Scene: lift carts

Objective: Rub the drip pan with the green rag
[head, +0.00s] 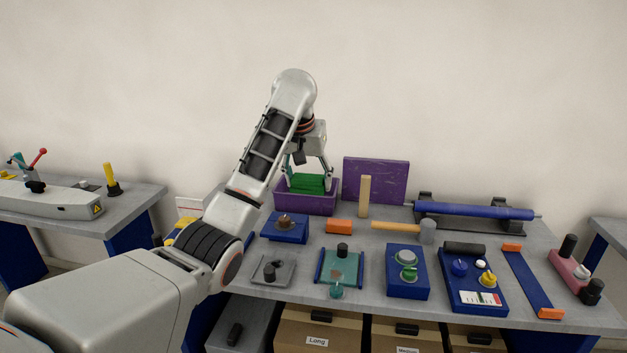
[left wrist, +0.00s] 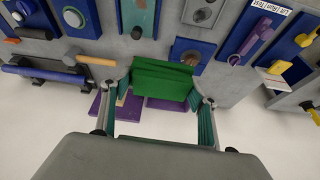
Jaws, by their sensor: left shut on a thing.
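The green rag (head: 308,183) looks like a thick folded block. My left gripper (head: 308,170) is shut on it from above, at the opening of a purple bin (head: 306,205). In the left wrist view the rag (left wrist: 163,83) spans between the two fingers (left wrist: 162,100), with purple bin parts behind it. A teal tray with blue side rails and a brown patch, seemingly the drip pan (head: 330,262), lies on the bench in front of the bin and apart from the rag. A dark knob hides part of it. My right gripper is not in view.
A blue block with a brown top (head: 285,228), an orange block (head: 339,226) and a wooden post (head: 364,196) stand near the bin. A mallet (head: 398,227) and a blue roller (head: 480,210) lie to the right. Blue control boxes (head: 407,284) crowd the front right.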

